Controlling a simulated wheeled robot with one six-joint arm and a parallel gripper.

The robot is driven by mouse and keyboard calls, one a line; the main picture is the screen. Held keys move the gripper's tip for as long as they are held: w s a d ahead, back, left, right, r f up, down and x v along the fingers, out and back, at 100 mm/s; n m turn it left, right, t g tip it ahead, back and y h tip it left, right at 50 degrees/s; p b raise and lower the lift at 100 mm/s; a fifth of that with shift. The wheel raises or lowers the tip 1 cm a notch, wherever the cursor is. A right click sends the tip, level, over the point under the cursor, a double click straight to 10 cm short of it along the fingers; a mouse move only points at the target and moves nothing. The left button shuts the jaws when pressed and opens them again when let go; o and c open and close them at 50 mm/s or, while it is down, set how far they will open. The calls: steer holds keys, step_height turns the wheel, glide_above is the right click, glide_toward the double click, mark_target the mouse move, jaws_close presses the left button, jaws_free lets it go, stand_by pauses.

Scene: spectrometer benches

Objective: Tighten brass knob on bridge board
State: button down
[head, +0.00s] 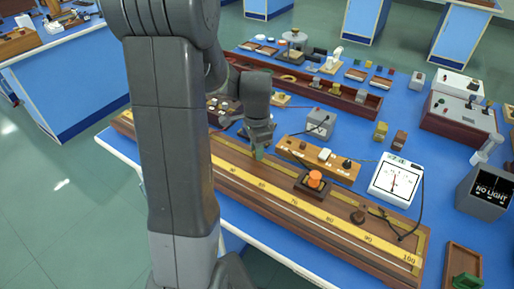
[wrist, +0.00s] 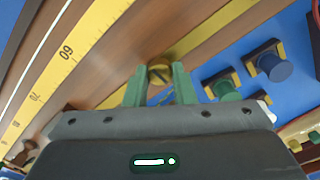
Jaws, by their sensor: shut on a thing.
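The bridge board (head: 290,208) is a long wooden board with a yellow numbered scale, lying along the front of the blue bench. In the wrist view its scale (wrist: 75,45) runs along the upper left. The brass knob (wrist: 159,74) is a round, slotted brass piece on the board's wood. My gripper (wrist: 159,85) has its two green fingers closed on either side of this knob. In the head view my gripper (head: 259,154) points down at the board, and the knob is hidden by the fingers.
A block with an orange knob (head: 315,179) sits on the board to the right. Behind stand a wooden strip (head: 335,167) and a white dial meter (head: 397,180) with a black cable. In the wrist view, green (wrist: 222,91) and blue (wrist: 276,67) round pieces lie close on the right.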

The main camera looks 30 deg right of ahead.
steer(key=shift+r+m, duration=0.1)
steer(key=shift+m, duration=0.3)
steer(key=c, duration=1.2)
jaws_free()
step_height(320, 180, up, 14)
steer(key=shift+p, duration=0.35)
steer(key=shift+f, duration=0.2)
step_height(320, 180, down, 14)
steer(key=shift+r+b, duration=0.1)
steer(key=shift+b, duration=0.25)
